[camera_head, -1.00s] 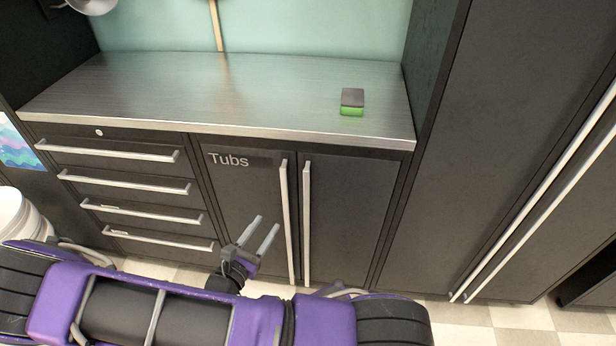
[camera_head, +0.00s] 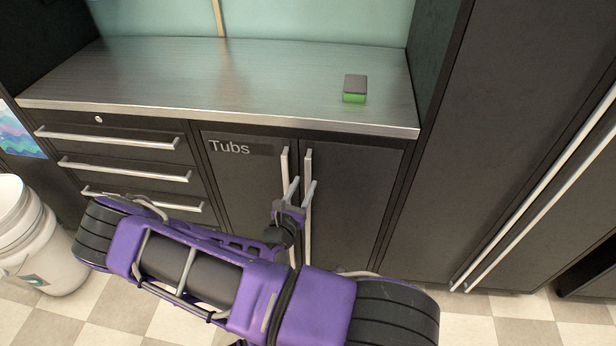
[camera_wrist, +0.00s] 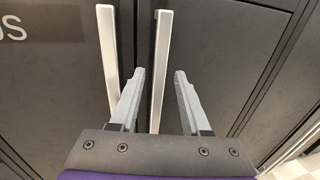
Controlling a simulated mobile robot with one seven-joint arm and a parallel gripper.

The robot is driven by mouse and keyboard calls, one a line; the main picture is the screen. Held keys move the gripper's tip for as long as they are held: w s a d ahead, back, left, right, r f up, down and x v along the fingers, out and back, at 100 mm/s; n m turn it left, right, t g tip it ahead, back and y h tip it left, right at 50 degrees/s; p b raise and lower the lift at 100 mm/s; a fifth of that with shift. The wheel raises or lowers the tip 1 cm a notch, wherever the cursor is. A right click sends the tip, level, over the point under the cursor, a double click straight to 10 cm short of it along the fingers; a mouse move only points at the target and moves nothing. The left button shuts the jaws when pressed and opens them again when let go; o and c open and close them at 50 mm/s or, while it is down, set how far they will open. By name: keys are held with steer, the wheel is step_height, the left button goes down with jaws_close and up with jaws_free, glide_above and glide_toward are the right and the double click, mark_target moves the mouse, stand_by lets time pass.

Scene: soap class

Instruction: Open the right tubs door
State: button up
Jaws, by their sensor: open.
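The tubs cupboard has two dark doors under the worktop. The right tubs door (camera_head: 352,200) is shut and has a long vertical silver handle (camera_head: 308,225) along its left edge. The left tubs door (camera_head: 238,185) bears the word "Tubs" and has a matching handle (camera_head: 285,165). My gripper (camera_head: 302,187) is open in front of the two handles. In the wrist view, my gripper (camera_wrist: 160,75) has the right door's handle (camera_wrist: 160,60) between the lines of its fingers, and the left door's handle (camera_wrist: 108,60) lies outside the left finger. Contact cannot be told.
A green and grey sponge-like block (camera_head: 355,88) lies on the worktop (camera_head: 220,75). Drawers (camera_head: 120,150) with bar handles are at the left. A white bucket (camera_head: 38,240) stands on the floor at the left. A tall cabinet (camera_head: 490,150) stands at the right.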

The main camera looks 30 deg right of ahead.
mark_target(307, 179)
steer(key=shift+x, duration=2.1)
jaws_close()
